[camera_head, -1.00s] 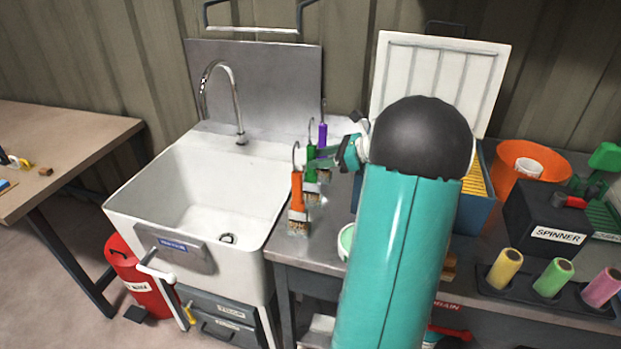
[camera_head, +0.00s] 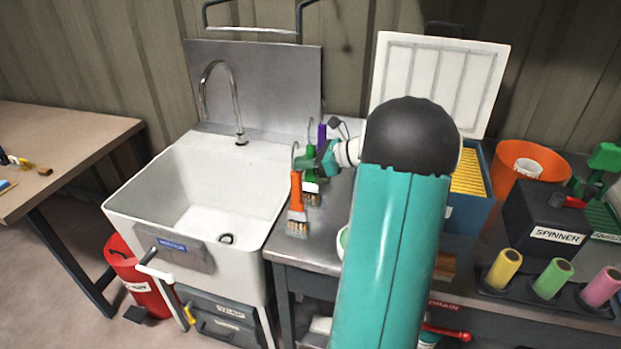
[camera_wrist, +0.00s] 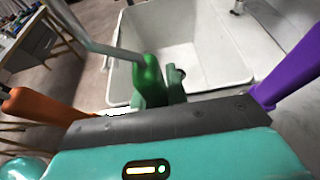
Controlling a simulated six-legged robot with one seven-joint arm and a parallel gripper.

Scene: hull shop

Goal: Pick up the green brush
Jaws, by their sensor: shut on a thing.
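The green brush (camera_head: 310,181) hangs upright by its wire hook between an orange brush (camera_head: 297,200) and a purple brush (camera_head: 322,134), beside the sink. My gripper (camera_head: 317,165) reaches it from the right and is shut on its green handle. In the wrist view the green handle (camera_wrist: 150,80) stands at the jaws (camera_wrist: 160,100), with the orange handle (camera_wrist: 40,106) to the left and the purple handle (camera_wrist: 288,80) to the right, both apart from the jaws. The lower part of the green brush is hidden in the wrist view.
A white sink (camera_head: 135,200) with a tall tap (camera_head: 238,110) lies left of the brushes. An open blue box (camera_head: 468,212) with yellow dividers, an orange bucket (camera_head: 510,160) and a black spinner box (camera_head: 545,215) stand on the bench to the right.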

